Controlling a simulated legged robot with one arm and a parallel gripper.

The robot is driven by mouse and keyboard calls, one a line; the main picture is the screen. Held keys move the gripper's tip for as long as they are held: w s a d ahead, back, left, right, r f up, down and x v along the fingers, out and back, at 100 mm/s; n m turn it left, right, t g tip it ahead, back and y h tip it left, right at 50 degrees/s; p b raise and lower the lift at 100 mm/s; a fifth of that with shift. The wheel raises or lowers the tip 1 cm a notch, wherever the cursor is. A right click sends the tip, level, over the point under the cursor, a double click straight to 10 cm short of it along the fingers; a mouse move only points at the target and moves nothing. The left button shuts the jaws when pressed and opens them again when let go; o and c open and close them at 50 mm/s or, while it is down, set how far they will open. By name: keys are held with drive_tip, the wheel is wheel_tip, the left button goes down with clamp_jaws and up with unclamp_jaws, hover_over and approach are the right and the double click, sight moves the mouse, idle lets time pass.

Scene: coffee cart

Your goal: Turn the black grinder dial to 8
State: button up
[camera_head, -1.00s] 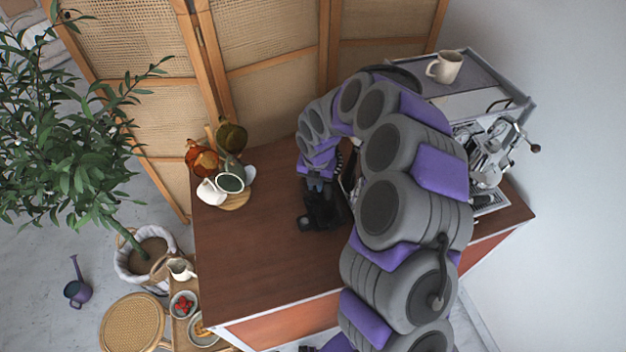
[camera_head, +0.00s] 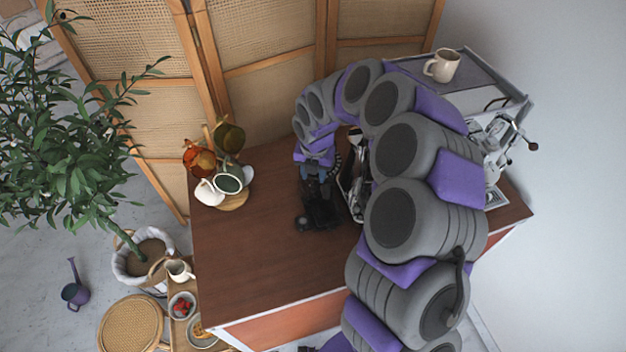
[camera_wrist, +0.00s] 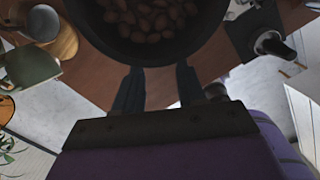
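The black grinder (camera_head: 320,212) stands on the wooden counter, partly covered by my arm in the head view. A dark ribbed edge shows beside my wrist there; I cannot tell whether it is the dial. In the wrist view the round black hopper (camera_wrist: 151,52) holds brown beans at the top. My gripper (camera_wrist: 158,72) has its two fingers apart, with their tips at the near rim of the hopper. Nothing shows held between them; whether they touch the rim is unclear. The dial's numbers and setting cannot be read.
The espresso machine (camera_head: 497,150) with a mug (camera_head: 441,66) on top stands at right, partly behind my arm. Cups on a stand (camera_head: 233,201) are at the left of the counter (camera_head: 255,270). A folding screen (camera_head: 265,95) is close behind. The counter's front left is clear.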

wheel_tip(320, 180, up, 13)
drive_tip(key=shift+s+f, duration=0.2)
drive_tip(key=shift+s, duration=0.25)
